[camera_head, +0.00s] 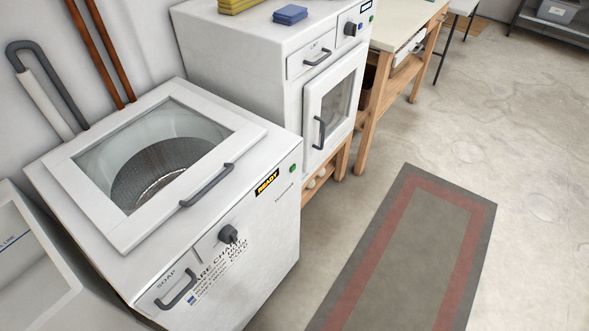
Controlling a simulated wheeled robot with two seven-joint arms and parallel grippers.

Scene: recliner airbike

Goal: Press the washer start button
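The washer (272,239) is a white top-loading machine at the left. Its lid (113,229) has a glass window and a grey handle and lies shut; the drum shows through the glass. On the front, a display (267,182) reads "READY" in yellow. A small green button (292,168) sits to the right of the display, near the top right corner. A dark knob (229,234) is at the middle, and a soap drawer (174,287) with a grey handle is at the lower left. Neither of my grippers is in view.
A white dryer (240,45) on a wooden stand is behind the washer, with blue and yellow items on top. A wooden table (400,25) stands beyond. A grey-red rug (405,250) lies at right; the floor (520,130) around it is clear.

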